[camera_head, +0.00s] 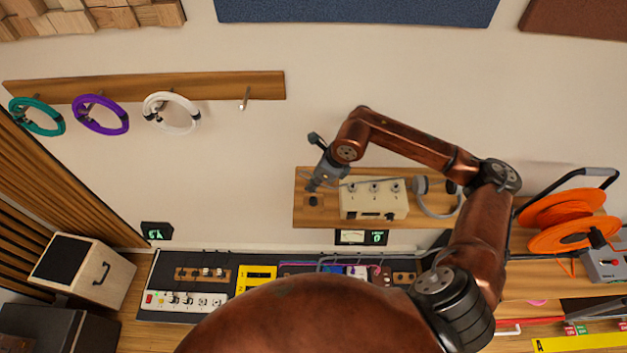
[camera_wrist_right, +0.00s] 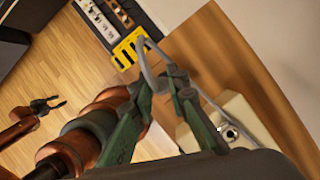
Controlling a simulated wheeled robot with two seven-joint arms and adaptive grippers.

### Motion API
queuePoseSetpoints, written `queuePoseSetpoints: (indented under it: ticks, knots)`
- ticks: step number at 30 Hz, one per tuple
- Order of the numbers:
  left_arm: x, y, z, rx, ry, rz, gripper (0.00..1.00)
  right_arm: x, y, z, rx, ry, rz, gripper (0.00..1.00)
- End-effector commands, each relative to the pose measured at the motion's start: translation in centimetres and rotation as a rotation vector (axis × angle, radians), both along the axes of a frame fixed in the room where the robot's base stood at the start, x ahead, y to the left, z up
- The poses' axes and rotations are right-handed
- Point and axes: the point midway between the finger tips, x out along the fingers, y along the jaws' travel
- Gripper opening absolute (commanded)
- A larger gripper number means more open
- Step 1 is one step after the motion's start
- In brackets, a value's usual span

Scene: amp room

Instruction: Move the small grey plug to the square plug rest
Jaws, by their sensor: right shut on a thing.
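My right gripper (camera_head: 316,184) is over the left end of the wooden wall shelf (camera_head: 302,218). It is shut on the small grey plug, which is mostly hidden by the fingers. In the right wrist view the green fingers (camera_wrist_right: 166,82) close around a grey piece with a grey cable (camera_wrist_right: 146,62) looping from it. A dark square (camera_head: 314,201) on the shelf's left end looks like the square plug rest; the gripper tip is just beside it in the picture, and I cannot tell the height between them. My left gripper (camera_wrist_right: 52,105) shows in the wrist view, open and empty.
A cream box with knobs (camera_head: 373,201) stands on the shelf right of the gripper, with headphones (camera_head: 438,196) beyond it. Below is a pedalboard (camera_head: 222,280) with devices and cables. Coiled cables (camera_head: 171,112) hang on a rail at left. The wall between is clear.

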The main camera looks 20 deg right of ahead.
Motion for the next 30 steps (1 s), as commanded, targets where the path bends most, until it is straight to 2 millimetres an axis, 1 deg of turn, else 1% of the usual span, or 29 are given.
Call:
queuePoseSetpoints:
  ticks: [12, 26, 30]
  knots:
    - [-0.8, 0.0, -1.0, 0.001, 0.01, 0.002, 0.4, 0.0, 0.0, -2.1, 0.001, 0.002, 0.001, 0.0]
    - [-0.9, 0.1, -1.5, 0.001, 0.012, 0.002, 0.4, 0.0, 0.0, -4.2, 0.0, 0.0, 0.001, 0.0]
    - [-0.9, 0.1, -2.4, 0.001, 0.013, 0.002, 0.4, 0.0, 0.0, -5.0, 0.0, 0.0, 0.001, 0.0]
